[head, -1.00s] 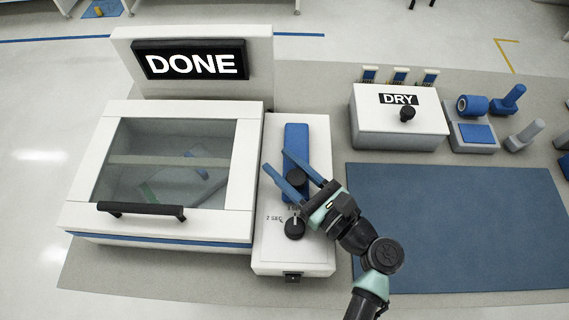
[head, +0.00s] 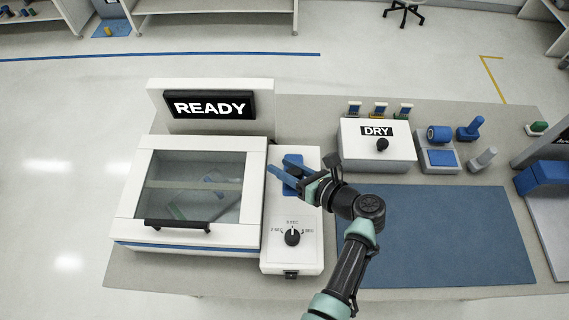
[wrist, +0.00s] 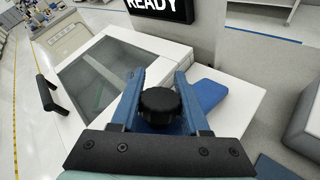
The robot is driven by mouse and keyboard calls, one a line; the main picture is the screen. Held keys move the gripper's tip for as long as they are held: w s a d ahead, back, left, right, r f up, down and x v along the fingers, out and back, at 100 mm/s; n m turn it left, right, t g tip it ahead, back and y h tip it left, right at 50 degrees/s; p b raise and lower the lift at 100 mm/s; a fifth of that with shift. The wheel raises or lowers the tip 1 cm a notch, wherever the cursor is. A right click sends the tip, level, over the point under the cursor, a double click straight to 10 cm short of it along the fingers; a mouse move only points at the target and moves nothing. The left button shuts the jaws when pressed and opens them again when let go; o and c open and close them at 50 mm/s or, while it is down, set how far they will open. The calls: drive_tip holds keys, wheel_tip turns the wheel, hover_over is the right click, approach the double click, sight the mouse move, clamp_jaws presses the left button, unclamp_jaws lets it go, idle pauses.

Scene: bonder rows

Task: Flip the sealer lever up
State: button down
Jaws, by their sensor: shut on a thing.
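The sealer is a white machine with a glass lid (head: 190,188) and a sign (head: 209,105) reading READY. On its right side panel (head: 312,215) is a blue lever plate, seen in the wrist view (wrist: 208,94), with a black round knob (wrist: 159,103). My gripper (head: 281,168) reaches over the panel from the right. In the wrist view its blue fingers (wrist: 158,78) stand on either side of the knob, shut on it. In the head view the fingers and wrist hide much of the lever, so its tilt is hard to tell.
A black dial (head: 292,237) with time marks sits on the panel's near part. The black lid handle (head: 178,225) is at the lid's front. A white DRY box (head: 376,150) stands right, behind a blue mat (head: 445,235) that is clear except for my arm.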

drive_tip(key=shift+w+r+m+g+p, duration=0.3)
drive_tip(key=shift+w+r+p, duration=0.15)
drive_tip(key=shift+r+p, duration=0.1)
drive_tip(key=shift+w+r+p, duration=0.4)
drive_tip(key=shift+w, duration=0.15)
drive_tip(key=c, duration=0.8)
unclamp_jaws()
drive_tip(key=o, duration=0.4)
drive_tip(key=shift+f, duration=0.1)
drive_tip(key=shift+s+d, duration=0.15)
drive_tip(key=shift+s, duration=0.05)
drive_tip(key=b+v, duration=0.1)
drive_tip(key=v, duration=1.1)
drive_tip(key=shift+s+d+b, duration=0.15)
drive_tip(key=shift+s+b, duration=0.05)
drive_tip(key=shift+b, duration=0.1)
